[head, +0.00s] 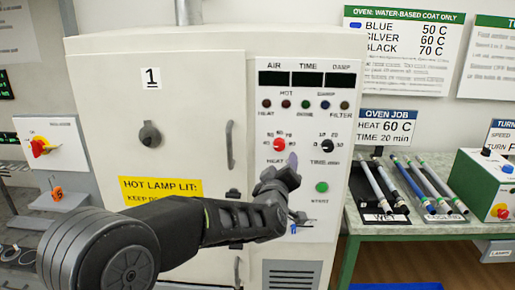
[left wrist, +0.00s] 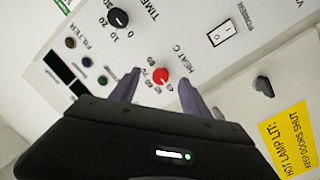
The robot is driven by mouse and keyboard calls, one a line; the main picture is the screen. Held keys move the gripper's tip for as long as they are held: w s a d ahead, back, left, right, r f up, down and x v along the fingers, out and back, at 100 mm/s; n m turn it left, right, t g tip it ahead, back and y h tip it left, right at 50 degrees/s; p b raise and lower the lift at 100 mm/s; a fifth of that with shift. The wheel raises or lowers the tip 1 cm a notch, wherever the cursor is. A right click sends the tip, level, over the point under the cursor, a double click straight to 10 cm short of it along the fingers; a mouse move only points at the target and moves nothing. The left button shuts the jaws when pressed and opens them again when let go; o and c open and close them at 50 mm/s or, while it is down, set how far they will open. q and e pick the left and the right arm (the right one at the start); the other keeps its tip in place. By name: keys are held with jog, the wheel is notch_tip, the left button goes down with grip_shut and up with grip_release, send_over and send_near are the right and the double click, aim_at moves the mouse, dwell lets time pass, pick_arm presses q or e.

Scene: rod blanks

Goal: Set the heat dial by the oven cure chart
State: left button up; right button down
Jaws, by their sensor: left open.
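The red heat dial (head: 279,145) sits on the oven's white panel, below the lamps. It also shows in the left wrist view (left wrist: 160,77); I cannot read its setting surely. My left gripper (head: 289,164) is open at the panel, just below the dial in the head view. In the left wrist view its fingers (left wrist: 159,79) stand either side of the dial, and I cannot tell if they touch it. The cure chart (head: 405,48) lists blue 50 C, silver 60 C, black 70 C. The oven job card (head: 387,127) reads heat 60 C, time 20 min. My right gripper is not in view.
The black time dial (head: 327,146) is right of the heat dial, above the green start button (head: 321,187). The oven door (head: 190,100) is shut, with a yellow hot-lamp label (head: 160,188). Several rods (head: 410,184) lie on the green-edged bench (head: 385,230) at right.

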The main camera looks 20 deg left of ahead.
aim_at(278, 146)
pick_arm(q)
jog(key=shift+a+r+n+y, duration=0.25)
jog(key=shift+a+r+n, duration=0.2)
jog(key=shift+a, duration=0.1)
jog(key=shift+a+r+n+y, duration=0.3)
jog(key=shift+a+n, duration=0.15)
jog(key=shift+a, duration=0.1)
jog(key=w, duration=0.2)
jog(key=w+a+p, duration=0.1)
jog(key=w, duration=0.5)
jog(key=shift+a+f+p, duration=0.1)
jog(key=shift+a+p, duration=0.05)
jog(key=shift+p, duration=0.25)
jog(key=shift+s, duration=0.1)
